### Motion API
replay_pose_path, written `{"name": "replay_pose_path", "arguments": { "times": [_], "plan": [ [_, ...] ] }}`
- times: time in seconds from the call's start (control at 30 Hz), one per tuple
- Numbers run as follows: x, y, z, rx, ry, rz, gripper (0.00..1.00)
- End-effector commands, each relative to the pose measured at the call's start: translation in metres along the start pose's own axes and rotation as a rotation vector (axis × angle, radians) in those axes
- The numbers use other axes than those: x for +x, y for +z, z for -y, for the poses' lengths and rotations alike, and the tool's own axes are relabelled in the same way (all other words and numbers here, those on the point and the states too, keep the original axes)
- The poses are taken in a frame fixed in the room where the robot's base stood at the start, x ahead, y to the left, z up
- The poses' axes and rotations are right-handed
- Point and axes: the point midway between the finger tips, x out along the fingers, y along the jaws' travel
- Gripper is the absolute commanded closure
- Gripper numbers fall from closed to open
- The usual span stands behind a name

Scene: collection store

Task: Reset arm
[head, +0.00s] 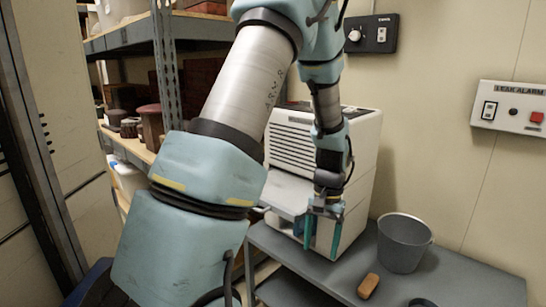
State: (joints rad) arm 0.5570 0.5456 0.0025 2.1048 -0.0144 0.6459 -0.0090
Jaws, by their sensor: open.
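My gripper (322,232) hangs fingers-down from my arm in the middle of the head view. Its two teal fingers are apart, and nothing shows between them. It is in front of the white slatted machine (362,150) and above the left part of the grey table (465,278). Whether the fingers touch the machine or a panel at its front cannot be told.
A grey bucket (405,243) and a brown block (368,286) stand on the table to the right of my gripper. Metal shelving (165,75) with boxes and jars is at the left. A leak alarm panel (512,108) and a dark switch box (370,34) are on the wall.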

Motion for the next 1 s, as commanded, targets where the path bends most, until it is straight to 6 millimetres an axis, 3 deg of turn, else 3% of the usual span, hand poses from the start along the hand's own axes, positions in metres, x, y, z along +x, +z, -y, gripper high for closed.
{"name": "replay_pose_path", "arguments": {
  "times": [0.2, 0.4, 0.63, 1.0],
  "plan": [
    [-0.042, 0.05, 0.069, -0.178, 0.018, -0.12, 0.26],
    [-0.062, 0.101, 0.11, -0.318, 0.016, -0.214, 0.26],
    [-0.071, 0.15, 0.135, -0.442, 0.002, -0.294, 0.26],
    [-0.151, 0.161, 0.134, -0.436, 0.003, -0.291, 0.26]
  ]
}}
